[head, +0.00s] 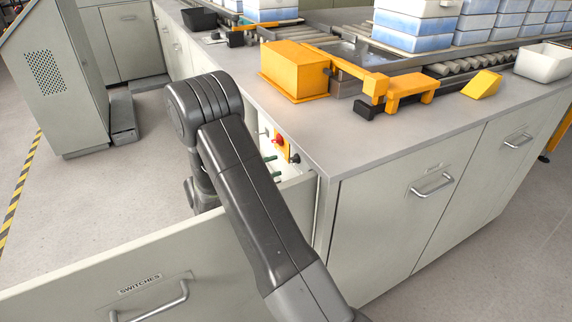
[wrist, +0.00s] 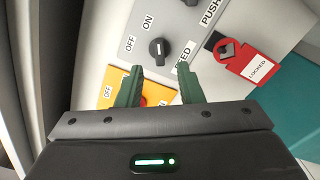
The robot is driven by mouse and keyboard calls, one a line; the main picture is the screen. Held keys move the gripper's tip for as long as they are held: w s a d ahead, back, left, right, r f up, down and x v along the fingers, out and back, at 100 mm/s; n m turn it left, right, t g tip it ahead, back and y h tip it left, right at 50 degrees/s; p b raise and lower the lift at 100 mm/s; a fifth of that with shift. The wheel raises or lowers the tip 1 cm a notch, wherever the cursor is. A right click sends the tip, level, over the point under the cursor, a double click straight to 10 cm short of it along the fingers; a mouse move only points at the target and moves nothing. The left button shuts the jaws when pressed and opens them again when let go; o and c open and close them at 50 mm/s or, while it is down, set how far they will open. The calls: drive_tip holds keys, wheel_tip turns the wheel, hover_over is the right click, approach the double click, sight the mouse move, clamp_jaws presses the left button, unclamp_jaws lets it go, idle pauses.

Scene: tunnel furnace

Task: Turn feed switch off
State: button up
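A black rotary knob (wrist: 160,48) sits on a grey panel in the wrist view, with OFF and ON printed to its left and upper left. Its white mark points roughly up in the picture, nearer ON than OFF. A label ending in "ED" beside it is partly hidden by a finger. My gripper (wrist: 160,77) is open, its two green fingers apart and empty, just below the knob in the picture. The fingers also show in the head view (head: 273,166), inside the open drawer (head: 205,255) labelled SWITCHES.
A red LOCKED tag (wrist: 256,68) is right of the knob. An orange plate (wrist: 91,94) with a red part lies lower left. Another knob (wrist: 192,2) is cut off at the top. The counter (head: 350,135) stands beside the drawer.

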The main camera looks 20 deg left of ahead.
sight(290, 161)
drive_tip(key=shift+x, duration=2.6)
clamp_jaws()
